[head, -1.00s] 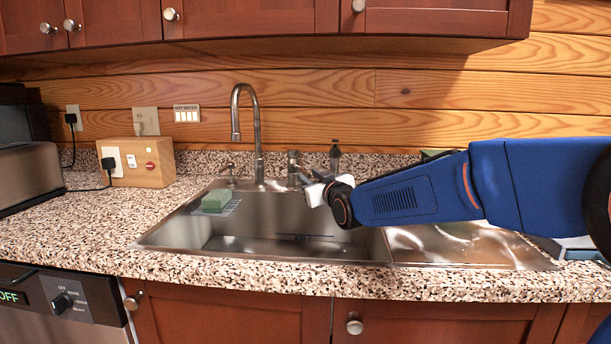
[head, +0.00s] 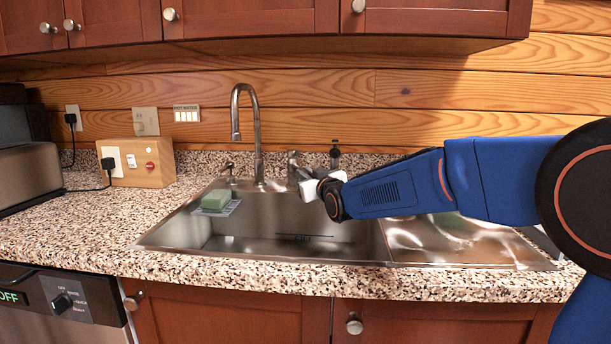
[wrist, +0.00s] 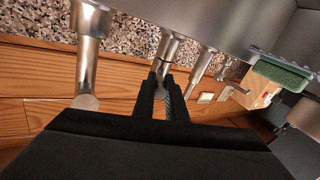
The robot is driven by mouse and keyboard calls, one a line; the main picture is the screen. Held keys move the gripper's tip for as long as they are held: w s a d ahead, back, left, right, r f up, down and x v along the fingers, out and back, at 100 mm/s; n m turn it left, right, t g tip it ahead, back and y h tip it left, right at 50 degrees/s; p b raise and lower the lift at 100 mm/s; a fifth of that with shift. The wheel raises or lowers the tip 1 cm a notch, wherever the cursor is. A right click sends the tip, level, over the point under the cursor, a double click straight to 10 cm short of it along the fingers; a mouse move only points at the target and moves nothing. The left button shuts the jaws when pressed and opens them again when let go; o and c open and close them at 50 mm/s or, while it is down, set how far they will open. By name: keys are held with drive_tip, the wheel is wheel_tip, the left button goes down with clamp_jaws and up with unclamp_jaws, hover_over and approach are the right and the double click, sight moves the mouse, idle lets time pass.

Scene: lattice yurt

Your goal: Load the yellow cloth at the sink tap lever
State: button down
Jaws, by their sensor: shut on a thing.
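The tap lever (head: 292,160) is a small metal handle behind the sink, just right of the tall curved faucet (head: 258,130). My gripper (head: 301,175) is at the lever, partly hidden by my own wrist in the head view. In the wrist view, my two dark fingers (wrist: 164,88) close around the lower end of the metal lever (wrist: 167,48). No yellow cloth shows in either view.
The steel sink basin (head: 275,230) lies below my arm, with a green sponge (head: 215,200) on a rack at its left. A dark-topped dispenser (head: 334,153) stands close right of the lever. A wooden switch box (head: 145,160) stands at left. Upper cabinets (head: 250,18) hang overhead.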

drive_tip(key=shift+r, duration=0.1)
drive_tip(key=shift+r+g+h, duration=0.3)
drive_tip(key=shift+r+g, duration=0.1)
drive_tip(key=shift+g, duration=0.1)
drive_tip(key=c, duration=1.8)
unclamp_jaws()
drive_tip(key=shift+o, duration=0.2)
drive_tip(key=v, duration=1.7)
drive_tip(key=shift+s, duration=0.15)
drive_tip(key=shift+r, duration=0.1)
